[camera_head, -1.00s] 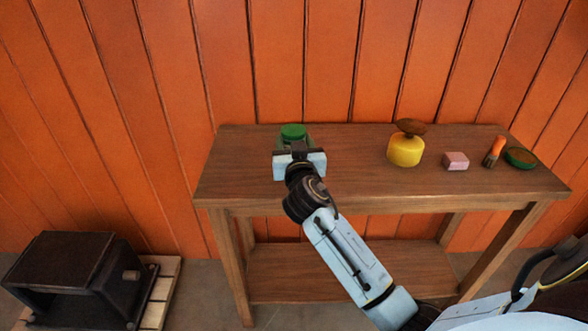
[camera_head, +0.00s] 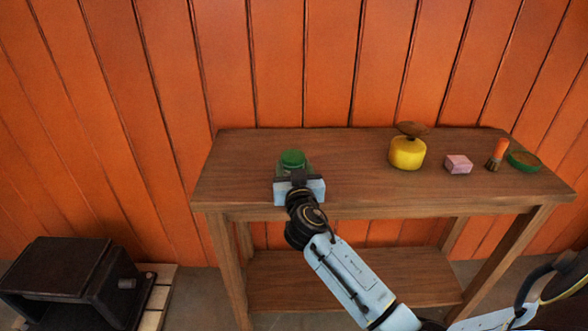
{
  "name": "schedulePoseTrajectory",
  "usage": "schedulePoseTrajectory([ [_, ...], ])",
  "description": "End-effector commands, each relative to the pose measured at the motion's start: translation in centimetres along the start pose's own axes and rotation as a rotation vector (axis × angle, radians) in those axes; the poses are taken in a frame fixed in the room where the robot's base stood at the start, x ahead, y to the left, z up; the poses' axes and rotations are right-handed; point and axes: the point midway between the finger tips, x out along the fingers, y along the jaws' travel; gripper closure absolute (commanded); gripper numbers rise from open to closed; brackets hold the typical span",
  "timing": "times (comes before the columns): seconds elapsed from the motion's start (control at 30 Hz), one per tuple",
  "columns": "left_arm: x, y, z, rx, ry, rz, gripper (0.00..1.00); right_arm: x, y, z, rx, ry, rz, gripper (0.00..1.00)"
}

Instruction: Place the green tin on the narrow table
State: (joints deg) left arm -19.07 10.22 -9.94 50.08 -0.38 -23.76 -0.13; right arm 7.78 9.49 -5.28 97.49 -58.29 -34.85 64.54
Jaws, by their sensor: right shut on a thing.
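The green tin (camera_head: 293,158) is over the left part of the narrow wooden table (camera_head: 350,165). My right gripper (camera_head: 294,173) reaches in from the lower right and is shut on the tin from its near side. The gripper body hides the tin's lower near part. I cannot tell whether the tin touches the tabletop. My left gripper is not in view.
Right of the tin stand a yellow round container with a brown top (camera_head: 407,152), a pink block (camera_head: 458,164), an orange-handled brush (camera_head: 497,154) and a green-rimmed round dish (camera_head: 524,161). A dark metal press (camera_head: 70,280) sits on a pallet at lower left. The tabletop between tin and yellow container is clear.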

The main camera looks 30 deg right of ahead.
Motion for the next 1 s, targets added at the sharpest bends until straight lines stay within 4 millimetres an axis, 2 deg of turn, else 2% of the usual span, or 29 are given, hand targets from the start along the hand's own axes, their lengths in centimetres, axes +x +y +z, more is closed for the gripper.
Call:
schedulePoseTrajectory([
  [0.1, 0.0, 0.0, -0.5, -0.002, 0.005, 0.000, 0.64, 0.0, 0.0, 0.1, 0.001, 0.002, 0.000, 0.75],
  [0.13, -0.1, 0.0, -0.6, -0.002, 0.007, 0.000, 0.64, 0.0, 0.0, 0.1, 0.000, 0.000, 0.000, 0.45],
  [0.3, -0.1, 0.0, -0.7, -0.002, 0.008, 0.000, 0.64, 0.0, 0.0, 0.1, 0.000, 0.000, 0.000, 0.25],
  [0.7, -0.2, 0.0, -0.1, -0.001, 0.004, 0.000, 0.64, 0.0, 0.0, -0.2, 0.000, 0.000, 0.000, 0.25],
  [0.8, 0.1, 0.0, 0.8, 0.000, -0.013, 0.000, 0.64, -1.9, -0.1, 0.1, 0.003, -0.002, -0.002, 0.25],
  [1.0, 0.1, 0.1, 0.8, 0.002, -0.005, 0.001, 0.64, -6.4, 0.0, 0.1, 0.004, -0.003, 0.000, 0.25],
])
